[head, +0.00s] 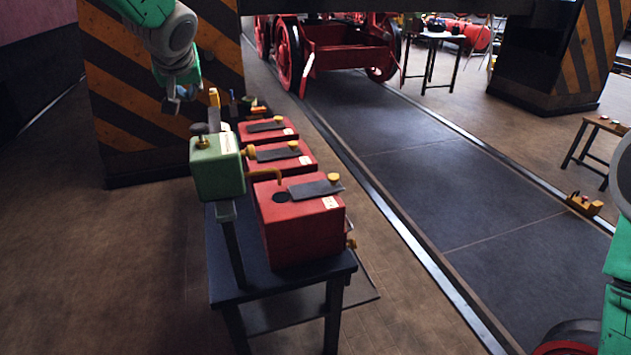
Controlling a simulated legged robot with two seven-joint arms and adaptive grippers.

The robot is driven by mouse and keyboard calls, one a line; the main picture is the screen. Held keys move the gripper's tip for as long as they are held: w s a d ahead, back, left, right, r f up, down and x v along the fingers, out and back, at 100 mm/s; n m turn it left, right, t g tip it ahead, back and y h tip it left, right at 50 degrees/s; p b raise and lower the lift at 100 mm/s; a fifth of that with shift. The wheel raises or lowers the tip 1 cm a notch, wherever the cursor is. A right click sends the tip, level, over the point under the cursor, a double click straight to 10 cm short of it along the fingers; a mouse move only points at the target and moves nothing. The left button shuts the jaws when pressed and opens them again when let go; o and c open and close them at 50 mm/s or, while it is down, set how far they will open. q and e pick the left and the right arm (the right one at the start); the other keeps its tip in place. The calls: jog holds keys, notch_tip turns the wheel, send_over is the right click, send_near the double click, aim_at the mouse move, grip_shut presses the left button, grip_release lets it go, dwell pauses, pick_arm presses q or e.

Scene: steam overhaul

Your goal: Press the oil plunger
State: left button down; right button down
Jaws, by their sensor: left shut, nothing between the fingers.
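A green oil box (217,167) stands on a post at the left end of a dark table. A brass spout (265,174) runs from the box toward the nearest red tank (301,228), over a dark round opening in that tank's top. My left gripper (177,102) is shut and empty. In the picture it shows above and a little left of the plunger knob, apart from it. My right arm shows at the right edge, but its gripper is out of view.
Two more red tanks (281,158) with dark lids stand behind the nearest one on the table (283,282). Small upright tools (233,106) stand behind the oil box. A striped pillar (112,92) rises behind my left gripper. Floor left of the table is clear.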

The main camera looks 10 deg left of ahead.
pick_arm(q)
jog(key=shift+d, duration=0.15)
jog(key=shift+s+r, duration=0.1)
jog(key=shift+r, duration=0.05)
notch_tip(320, 180, up, 2)
jog(key=shift+r+p, duration=0.15)
jog(key=shift+p, duration=0.45)
dwell(0.3)
jog(key=p, duration=0.2)
send_over(198, 124)
jog(key=s+d, duration=0.1)
jog(key=s, duration=0.1)
jog(key=f, duration=0.7)
jog(key=shift+w, duration=0.2)
notch_tip(198, 124, down, 3)
jog(key=shift+a+r, duration=0.1)
jog(key=shift+r, duration=0.05)
jog(key=shift+f, duration=0.7)
